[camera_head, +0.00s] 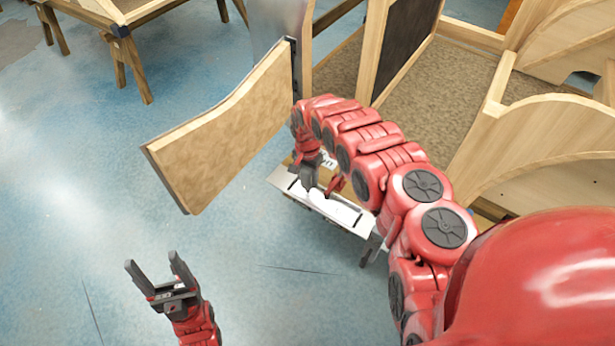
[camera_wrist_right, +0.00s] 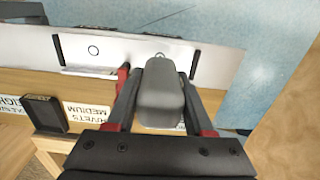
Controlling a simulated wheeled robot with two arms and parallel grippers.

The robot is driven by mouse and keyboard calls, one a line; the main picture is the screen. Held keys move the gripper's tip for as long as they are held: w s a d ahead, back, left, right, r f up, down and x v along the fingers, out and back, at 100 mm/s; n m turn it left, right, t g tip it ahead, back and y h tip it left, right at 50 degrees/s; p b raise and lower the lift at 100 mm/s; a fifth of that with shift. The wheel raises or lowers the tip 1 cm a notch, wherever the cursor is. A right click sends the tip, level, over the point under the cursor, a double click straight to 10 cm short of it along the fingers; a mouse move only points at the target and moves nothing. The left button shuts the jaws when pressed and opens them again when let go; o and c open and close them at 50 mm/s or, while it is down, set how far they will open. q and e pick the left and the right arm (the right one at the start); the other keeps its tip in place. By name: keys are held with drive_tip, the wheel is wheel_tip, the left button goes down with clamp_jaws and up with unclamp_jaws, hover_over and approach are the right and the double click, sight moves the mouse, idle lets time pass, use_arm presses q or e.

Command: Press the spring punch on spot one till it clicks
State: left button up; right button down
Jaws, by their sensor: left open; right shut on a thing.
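My right gripper (camera_head: 322,184) is shut on a grey, blocky tool, which I take to be the spring punch (camera_wrist_right: 160,95). In the right wrist view the punch sits between the two fingers, over the near edge of a pale metal strip (camera_wrist_right: 220,60). A partial ring mark (camera_wrist_right: 159,56) shows just beyond the punch's end. The punch's tip is hidden, so I cannot tell whether it touches the strip. My left gripper (camera_head: 157,272) is open and empty above the floor.
A hinged wooden door panel (camera_head: 225,130) stands left of the strip. Wooden bodyframes (camera_head: 545,145) fill the right. Upside-down labels, one for medium rivets (camera_wrist_right: 88,113), and a black box (camera_wrist_right: 45,114) lie beside the strip. The blue floor (camera_head: 90,200) is open at left.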

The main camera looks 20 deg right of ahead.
sight(308, 170)
drive_tip(key=shift+r+p, duration=0.9)
drive_tip(key=shift+r, duration=0.65)
drive_tip(key=shift+r, duration=0.1)
drive_tip(key=shift+r+p, duration=0.45)
drive_tip(key=shift+r, duration=0.15)
drive_tip(key=shift+r+p, duration=0.85)
drive_tip(key=shift+r, duration=1)
